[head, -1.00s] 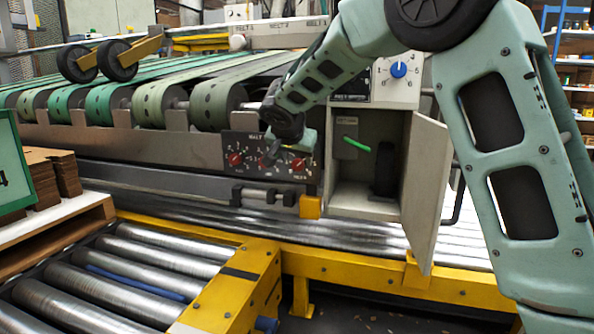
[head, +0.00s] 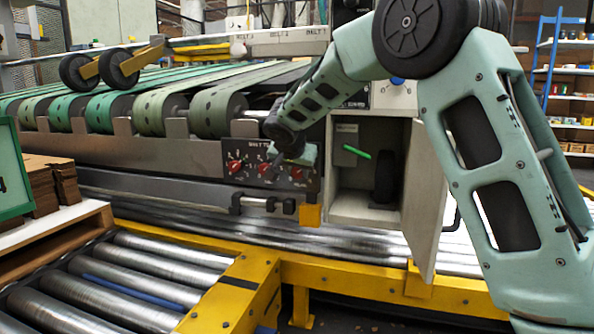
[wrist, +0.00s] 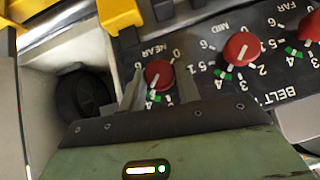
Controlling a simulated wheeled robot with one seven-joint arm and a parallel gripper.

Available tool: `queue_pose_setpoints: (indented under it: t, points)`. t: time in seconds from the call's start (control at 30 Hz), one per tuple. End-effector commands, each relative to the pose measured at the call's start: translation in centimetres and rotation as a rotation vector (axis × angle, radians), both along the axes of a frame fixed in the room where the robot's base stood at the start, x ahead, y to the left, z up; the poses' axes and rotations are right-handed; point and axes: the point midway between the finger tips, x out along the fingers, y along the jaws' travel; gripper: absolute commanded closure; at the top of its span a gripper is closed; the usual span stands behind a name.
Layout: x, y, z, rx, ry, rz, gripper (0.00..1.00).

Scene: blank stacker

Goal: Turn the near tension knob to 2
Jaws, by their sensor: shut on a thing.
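The near tension knob (wrist: 158,74) is red and round, on the dark belt tension panel (wrist: 215,80), beside the label NEAR. In the head view it is the rightmost red knob (head: 297,174), partly covered by my gripper (head: 302,158). In the wrist view my gripper (wrist: 160,88) has one finger on each side of the knob and is shut on it. Numbers and a green mark near 4 show around the dial; the fingers hide part of it. I cannot tell which number the knob's pointer faces.
The mid knob (wrist: 241,47) and far knob (wrist: 312,25) sit close beside it. An open cabinet (head: 368,175) with its door (head: 425,195) swung out stands just right of the panel. A yellow bracket (head: 310,215) and black fittings lie below. Rollers (head: 130,275) fill the front left.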

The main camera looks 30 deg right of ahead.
Motion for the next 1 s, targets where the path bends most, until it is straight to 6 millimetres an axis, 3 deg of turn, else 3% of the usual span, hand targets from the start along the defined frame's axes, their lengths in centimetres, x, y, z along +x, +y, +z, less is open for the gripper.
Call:
queue_pose_setpoints:
  t: [0.37,1.0]
  points:
    - [0.18,0.35,0.37,-0.117,0.120,0.002,0.90]
    - [0.64,0.84,0.40,-0.540,0.544,0.003,0.90]
